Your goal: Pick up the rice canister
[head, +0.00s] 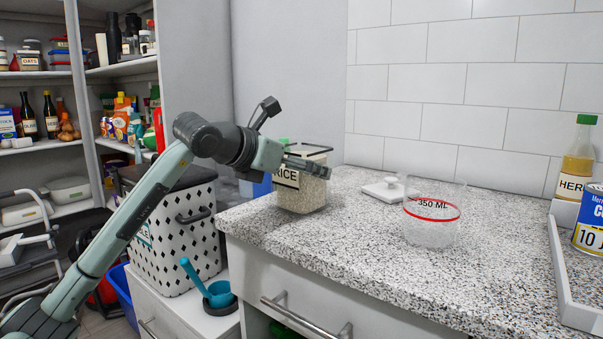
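The rice canister (299,196) is a clear square container with a black-and-white RICE label. It stands upright at the back left of the speckled counter, and pale grains show through its walls. My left gripper (297,137) is at its upper left, with its fingers spread wide. One dark finger points up above the wrist, and the other reaches across the front of the canister near its rim. I cannot tell whether that finger touches it. The gripper hides part of the canister's upper left side. My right gripper is not in view.
A white lid with a knob (384,189) and a clear measuring cup (432,213) stand right of the canister. A tray (565,280) with a bottle (578,160) and a can (592,222) is at the right. The counter's front middle (340,240) is clear.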

